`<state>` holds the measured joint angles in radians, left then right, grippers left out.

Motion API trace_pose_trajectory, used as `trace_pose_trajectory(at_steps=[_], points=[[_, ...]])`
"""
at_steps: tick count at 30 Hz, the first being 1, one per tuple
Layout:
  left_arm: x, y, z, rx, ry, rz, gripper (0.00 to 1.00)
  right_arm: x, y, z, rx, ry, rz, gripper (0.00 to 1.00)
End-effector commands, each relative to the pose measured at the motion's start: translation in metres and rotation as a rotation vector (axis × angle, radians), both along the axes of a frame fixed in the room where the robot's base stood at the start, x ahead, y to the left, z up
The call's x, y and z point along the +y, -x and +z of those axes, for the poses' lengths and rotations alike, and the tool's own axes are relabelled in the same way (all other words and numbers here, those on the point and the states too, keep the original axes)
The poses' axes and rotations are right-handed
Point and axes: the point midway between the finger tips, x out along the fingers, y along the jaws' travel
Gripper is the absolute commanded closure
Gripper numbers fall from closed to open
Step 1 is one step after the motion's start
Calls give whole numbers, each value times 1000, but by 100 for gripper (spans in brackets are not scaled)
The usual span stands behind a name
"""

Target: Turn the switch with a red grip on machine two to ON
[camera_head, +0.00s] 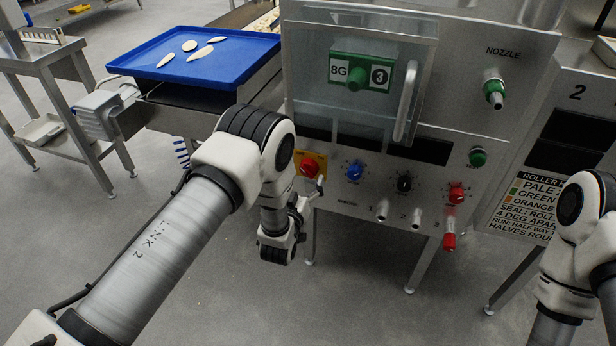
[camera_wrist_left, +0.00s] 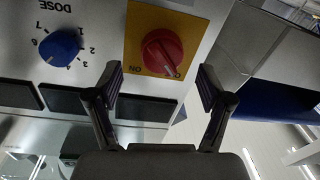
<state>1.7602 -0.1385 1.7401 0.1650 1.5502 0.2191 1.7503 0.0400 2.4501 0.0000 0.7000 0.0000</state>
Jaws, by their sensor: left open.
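A red grip switch (camera_head: 309,167) sits on a yellow-orange plate at the lower left of the middle machine's front. In the left wrist view the red grip (camera_wrist_left: 162,50) appears upside down, with ON at lower left and a partly hidden label starting with O at lower right. Its pale mark points toward that O label. My left gripper (camera_head: 309,190) is just below the switch in the head view. In the left wrist view its open, empty fingers (camera_wrist_left: 160,88) straddle the line to the grip, apart from it. My right gripper is out of view.
A blue dose dial (camera_head: 354,171), a black dial (camera_head: 404,182) and another red knob (camera_head: 456,193) sit right of the switch. A red-tipped valve (camera_head: 449,241) sticks out below. A blue tray (camera_head: 222,62) is at left.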

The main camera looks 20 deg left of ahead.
Motion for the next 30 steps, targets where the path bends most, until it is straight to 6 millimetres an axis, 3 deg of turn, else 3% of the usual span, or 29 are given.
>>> trace_pose_trajectory(at_steps=[6, 14, 15, 18, 20, 30], points=[[2, -34, -1, -1, 1, 1, 20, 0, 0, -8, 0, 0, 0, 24], [2, -39, 0, 1, 0, 1, 20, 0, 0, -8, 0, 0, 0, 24], [2, -39, 0, 1, 0, 1, 27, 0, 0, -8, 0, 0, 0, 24], [2, -38, 0, 1, 0, 1, 63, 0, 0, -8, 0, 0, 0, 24], [2, -38, 0, 1, 0, 1, 81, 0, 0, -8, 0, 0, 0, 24], [2, -38, -1, 1, -19, 1, 81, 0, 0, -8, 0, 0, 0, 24]])
